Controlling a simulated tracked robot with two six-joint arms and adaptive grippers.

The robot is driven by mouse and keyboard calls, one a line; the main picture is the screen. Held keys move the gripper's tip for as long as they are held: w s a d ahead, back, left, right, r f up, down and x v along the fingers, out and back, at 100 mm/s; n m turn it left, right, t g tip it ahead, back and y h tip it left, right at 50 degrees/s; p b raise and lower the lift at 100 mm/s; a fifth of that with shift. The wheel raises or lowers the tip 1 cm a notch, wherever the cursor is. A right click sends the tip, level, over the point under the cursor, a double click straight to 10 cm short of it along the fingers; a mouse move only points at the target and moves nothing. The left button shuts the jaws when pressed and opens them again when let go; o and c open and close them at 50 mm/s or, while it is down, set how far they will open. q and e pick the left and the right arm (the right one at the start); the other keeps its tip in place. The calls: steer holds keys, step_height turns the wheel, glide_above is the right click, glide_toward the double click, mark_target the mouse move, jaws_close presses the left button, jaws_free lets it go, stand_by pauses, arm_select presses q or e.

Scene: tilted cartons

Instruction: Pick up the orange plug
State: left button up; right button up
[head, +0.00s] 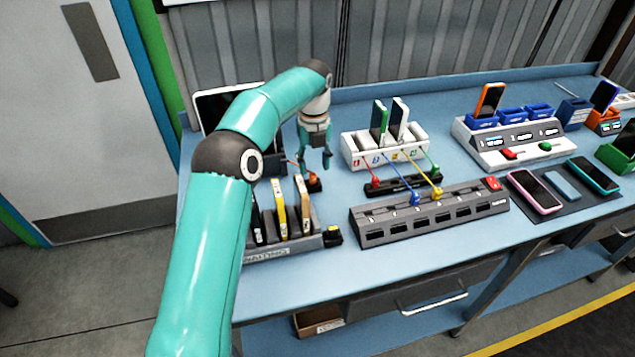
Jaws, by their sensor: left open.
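The orange plug (313,184) is small. It sits in or on a small black holder on the blue bench, left of the white charging dock. My left gripper (314,165) points down just above it, with its fingers spread and nothing between them. The plug appears below the fingertips; I cannot tell whether they touch it. A thin orange cable (293,163) shows to the left of the fingers. My left arm hides part of the bench behind it. My right gripper is not in view.
A white dock (355,157) holding phones stands to the right, with coloured cables running to a grey power strip (375,235). A rack (285,245) with upright slabs and a small black-yellow block (333,236) stand in front. More phones and docks fill the right side.

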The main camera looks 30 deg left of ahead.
mark_target(313, 174)
arm_select(q)
steer(key=f, duration=0.4)
steer(key=shift+s+a+f, duration=0.1)
steer(key=shift+s+f, duration=0.05)
steer(key=shift+s, duration=0.05)
steer(key=shift+c, duration=0.2)
jaws_close()
